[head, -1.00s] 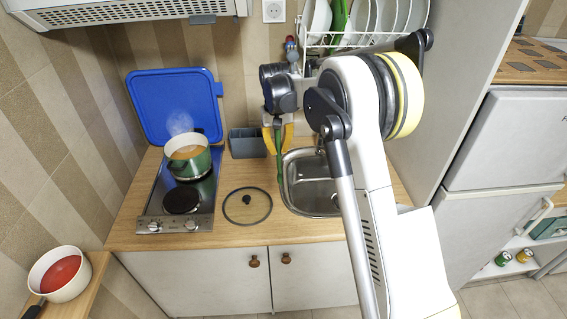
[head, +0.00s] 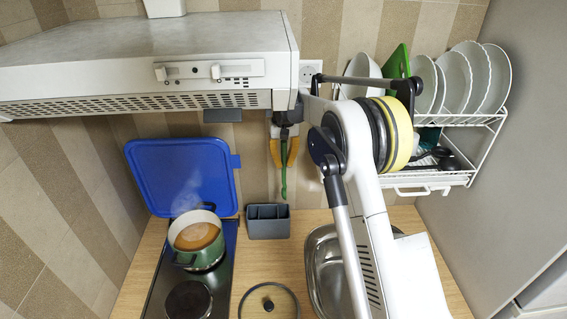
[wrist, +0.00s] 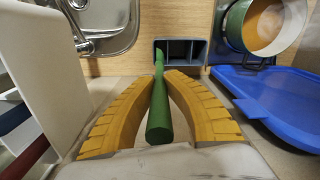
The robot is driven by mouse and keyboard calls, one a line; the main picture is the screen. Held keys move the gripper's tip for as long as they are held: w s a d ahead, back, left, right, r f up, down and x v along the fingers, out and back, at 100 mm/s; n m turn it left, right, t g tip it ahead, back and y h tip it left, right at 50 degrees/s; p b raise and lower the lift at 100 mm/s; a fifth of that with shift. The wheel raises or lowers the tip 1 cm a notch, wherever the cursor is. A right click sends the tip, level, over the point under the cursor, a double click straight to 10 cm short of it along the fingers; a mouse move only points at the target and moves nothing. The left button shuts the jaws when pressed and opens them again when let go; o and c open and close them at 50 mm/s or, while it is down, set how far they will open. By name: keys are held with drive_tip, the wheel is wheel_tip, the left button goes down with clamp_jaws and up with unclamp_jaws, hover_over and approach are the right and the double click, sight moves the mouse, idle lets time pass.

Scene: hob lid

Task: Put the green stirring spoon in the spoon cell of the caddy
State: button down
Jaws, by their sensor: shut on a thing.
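The green stirring spoon (head: 284,181) hangs upright from my gripper (head: 284,152), whose yellow fingers are shut on it. In the head view its lower end shows just above the right end of the grey caddy (head: 268,229). In the wrist view the spoon (wrist: 159,108) runs between the fingers (wrist: 158,100), and its far end overlaps the left cell of the caddy (wrist: 192,41). The caddy stands against the back wall with its cells open upward. I cannot tell how far the spoon is above the rim.
The range hood (head: 140,65) is close left of my wrist. A steaming green pot (head: 197,238) stands on the hob, with a blue lid panel (head: 180,172) behind. A glass lid (head: 268,303) lies on the counter. The sink (head: 326,262) and dish rack (head: 440,178) are at right.

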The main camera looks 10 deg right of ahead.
sight(284, 175)
drive_tip(key=shift+w+f, duration=0.25)
drive_tip(key=shift+s+f+b, duration=0.25)
drive_tip(key=shift+f+b, duration=0.3)
drive_tip(key=shift+f, duration=0.1)
wheel_tip(284, 175, down, 16)
drive_tip(key=b, duration=0.8)
drive_tip(key=shift+w, duration=0.15)
drive_tip(key=c, duration=1.5)
unclamp_jaws()
drive_tip(key=shift+r, duration=0.1)
wheel_tip(284, 175, up, 12)
drive_tip(key=shift+f, duration=0.1)
